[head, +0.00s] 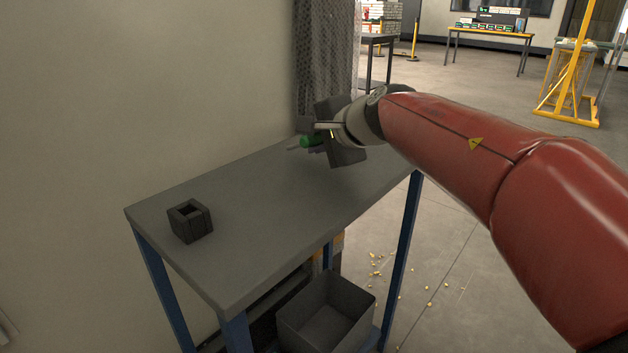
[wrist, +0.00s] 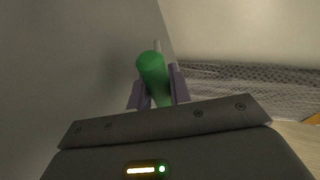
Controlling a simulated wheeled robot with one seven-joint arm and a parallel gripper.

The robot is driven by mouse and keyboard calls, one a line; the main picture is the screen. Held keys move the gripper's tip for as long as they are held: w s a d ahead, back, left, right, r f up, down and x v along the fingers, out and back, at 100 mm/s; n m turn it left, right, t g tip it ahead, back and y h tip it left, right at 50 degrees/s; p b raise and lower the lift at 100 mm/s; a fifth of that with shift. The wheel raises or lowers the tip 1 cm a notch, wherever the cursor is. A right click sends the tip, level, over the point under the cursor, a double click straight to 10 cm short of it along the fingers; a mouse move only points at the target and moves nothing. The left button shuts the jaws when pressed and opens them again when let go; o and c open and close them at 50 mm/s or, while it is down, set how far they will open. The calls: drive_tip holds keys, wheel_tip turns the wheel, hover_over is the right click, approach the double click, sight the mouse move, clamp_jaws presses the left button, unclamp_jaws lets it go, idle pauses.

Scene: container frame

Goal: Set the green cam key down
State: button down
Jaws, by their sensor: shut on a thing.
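The green cam key (head: 309,142) has a green cylindrical handle and a thin grey end pointing left in the head view. My gripper (head: 322,139) is shut on it near the far end of the grey table (head: 270,210). In the wrist view the green cam key (wrist: 152,72) sits between the two fingers of my gripper (wrist: 158,92), its grey tip pointing away. The key seems to be held level, close to the tabletop; I cannot tell whether it touches. Part of the handle is hidden by my gripper.
A small dark square block with an opening (head: 190,220) stands on the table's near left part. The tabletop between it and my gripper is clear. A wall (head: 150,90) runs along the table's back left. An open grey bin (head: 327,312) sits below the table's right edge.

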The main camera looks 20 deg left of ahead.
drive_tip(key=shift+f+b, duration=0.5)
drive_tip(key=shift+f, duration=0.5)
drive_tip(key=c, duration=1.5)
unclamp_jaws()
drive_tip(key=shift+o, duration=0.2)
drive_tip(key=shift+p+v, duration=0.5)
drive_tip(key=shift+v, duration=3.55)
drive_tip(key=shift+r, duration=0.1)
